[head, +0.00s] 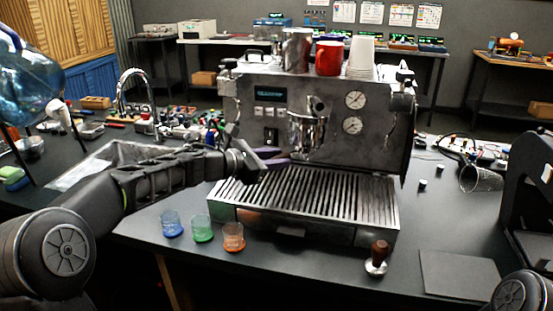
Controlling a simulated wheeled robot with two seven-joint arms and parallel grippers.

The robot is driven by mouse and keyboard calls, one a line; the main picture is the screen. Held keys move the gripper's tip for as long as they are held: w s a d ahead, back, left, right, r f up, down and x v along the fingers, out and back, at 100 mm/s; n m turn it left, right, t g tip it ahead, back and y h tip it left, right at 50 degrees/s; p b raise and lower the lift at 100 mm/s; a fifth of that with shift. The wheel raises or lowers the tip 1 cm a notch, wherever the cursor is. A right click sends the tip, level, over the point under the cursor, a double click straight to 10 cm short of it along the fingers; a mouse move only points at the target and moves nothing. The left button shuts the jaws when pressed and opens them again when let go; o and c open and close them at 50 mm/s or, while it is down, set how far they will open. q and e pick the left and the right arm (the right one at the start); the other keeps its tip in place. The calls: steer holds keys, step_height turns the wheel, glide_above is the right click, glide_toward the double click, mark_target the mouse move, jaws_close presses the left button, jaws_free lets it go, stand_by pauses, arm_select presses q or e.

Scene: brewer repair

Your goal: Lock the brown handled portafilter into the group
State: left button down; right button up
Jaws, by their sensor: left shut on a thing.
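The espresso machine (345,170) stands on the dark table in the middle of the head view. Its chrome group (308,127) is on the front, left of two round gauges. My left gripper (262,160) reaches in from the left, in front of the machine and just left of and below the group. It is shut on the portafilter, whose dark handle is mostly hidden by the fingers. The portafilter's metal head blends with the chrome at the group, so I cannot tell if it is seated or how far it is turned. My right gripper is out of view.
The slatted drip tray (310,205) lies below my left gripper. Blue, green and orange cups (202,229) stand in front of it. A brown-handled tamper (377,256) stands near the front right, beside a dark mat (458,275). A red mug (328,58) and paper cups are on top.

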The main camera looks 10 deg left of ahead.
arm_select(q)
steer(key=shift+r, duration=1.2)
stand_by(2.5)
stand_by(0.6)
steer(key=shift+s+d+f+n+t+y+b, duration=0.2)
steer(key=shift+d+n+t+y+b, duration=0.1)
steer(key=shift+b, duration=0.35)
steer(key=shift+s+d+r, duration=0.1)
steer(key=shift+d, duration=0.05)
steer(key=shift+s+r+n+t+y+b, duration=0.1)
steer(key=shift+n+t+y+b, duration=0.2)
steer(key=shift+n+y+b, duration=0.1)
